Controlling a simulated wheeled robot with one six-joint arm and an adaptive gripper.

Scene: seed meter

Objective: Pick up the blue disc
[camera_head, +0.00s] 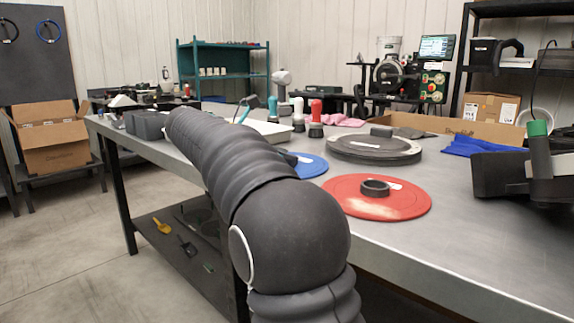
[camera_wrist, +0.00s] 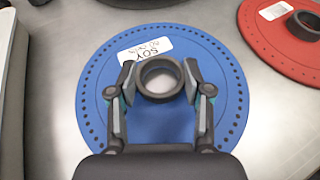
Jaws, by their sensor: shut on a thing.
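The blue disc (camera_wrist: 162,43) fills the middle of the wrist view. It has a row of small holes near its rim, a white label reading "SOY" and a dark raised hub ring (camera_wrist: 161,79) at its centre. My gripper (camera_wrist: 161,76) is over the disc with its two fingers shut on the hub ring from either side. The near part of the disc is hidden by my gripper. In the head view the blue disc (camera_head: 313,166) shows only partly behind my arm, and my gripper is hidden there. I cannot tell whether the disc touches the table.
A red disc (camera_head: 354,204) with a dark hub lies to the right on the grey table (camera_head: 470,230). A stack of dark round plates (camera_head: 374,150) sits behind it. Red and white bottles (camera_head: 316,118) stand farther back. A dark device (camera_head: 505,176) is at the right.

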